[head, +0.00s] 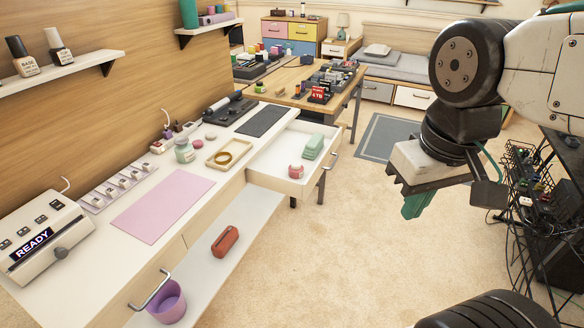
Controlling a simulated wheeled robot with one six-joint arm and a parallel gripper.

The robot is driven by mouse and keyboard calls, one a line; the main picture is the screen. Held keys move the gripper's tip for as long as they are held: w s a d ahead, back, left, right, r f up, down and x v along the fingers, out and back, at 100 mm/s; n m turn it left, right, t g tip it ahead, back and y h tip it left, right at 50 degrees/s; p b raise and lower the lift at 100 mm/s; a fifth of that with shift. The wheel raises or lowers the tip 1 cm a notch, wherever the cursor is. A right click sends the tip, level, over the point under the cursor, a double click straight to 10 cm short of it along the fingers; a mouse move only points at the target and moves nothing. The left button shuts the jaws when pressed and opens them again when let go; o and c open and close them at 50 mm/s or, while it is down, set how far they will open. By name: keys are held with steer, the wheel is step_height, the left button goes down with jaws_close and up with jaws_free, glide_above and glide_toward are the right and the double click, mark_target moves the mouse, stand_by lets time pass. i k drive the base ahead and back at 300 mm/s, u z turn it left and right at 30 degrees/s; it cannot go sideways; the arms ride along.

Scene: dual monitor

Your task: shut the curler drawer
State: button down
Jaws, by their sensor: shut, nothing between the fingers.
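An open drawer (274,157) sticks out to the right from under the far part of the long white desk. A pink object (296,171) and a pale green object (313,147) lie inside it. Its metal handle (333,162) is on the outer front face. I cannot tell from its contents whether it is the curler drawer, but it is the only drawer pulled out of this desk. My gripper (412,208), with green fingers pointing down, is shut and empty. It hangs over the carpet to the right of the drawer, apart from it.
A closed drawer with a handle (150,289) is at the desk's near end. A purple bin (167,302) and a red-brown case (225,241) sit on the lower shelf. Open carpet (320,255) lies right of the desk. A black rack with cables (532,185) stands far right.

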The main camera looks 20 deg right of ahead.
mark_target(269, 170)
steer(key=u, duration=0.3)
steer(key=i, duration=1.25)
steer(key=z, duration=0.5)
